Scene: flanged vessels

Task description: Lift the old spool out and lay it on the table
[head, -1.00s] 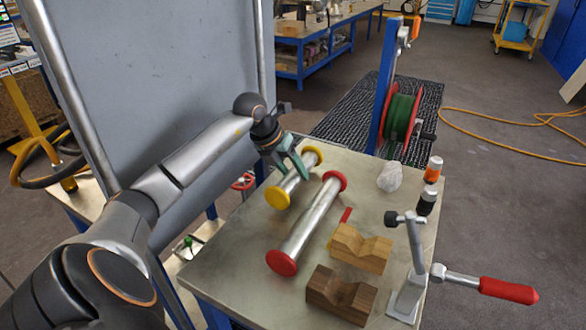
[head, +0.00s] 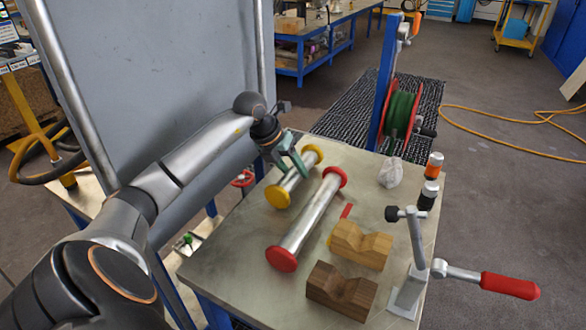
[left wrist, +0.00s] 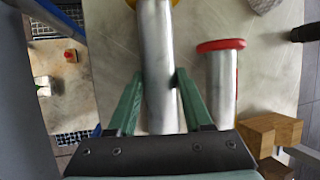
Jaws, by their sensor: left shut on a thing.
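A metal spool with yellow end flanges (head: 290,184) is at the back left of the table (head: 235,265), slanted across it. My left gripper (head: 292,163) is shut around its tube. In the left wrist view the green fingers stand on both sides of the yellow-ended spool's tube (left wrist: 157,70). I cannot tell whether this spool rests on the table or hangs just above it. A longer metal spool with red end flanges (head: 307,217) lies beside it to the right, apart from the gripper. My right gripper is not in view.
Two notched wooden blocks, light (head: 361,246) and dark (head: 341,293), stand at the front right. A lever with a red handle (head: 510,286) juts past the right edge. A crumpled white cloth (head: 390,172) and small bottles (head: 433,165) are behind. The front left tabletop is clear.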

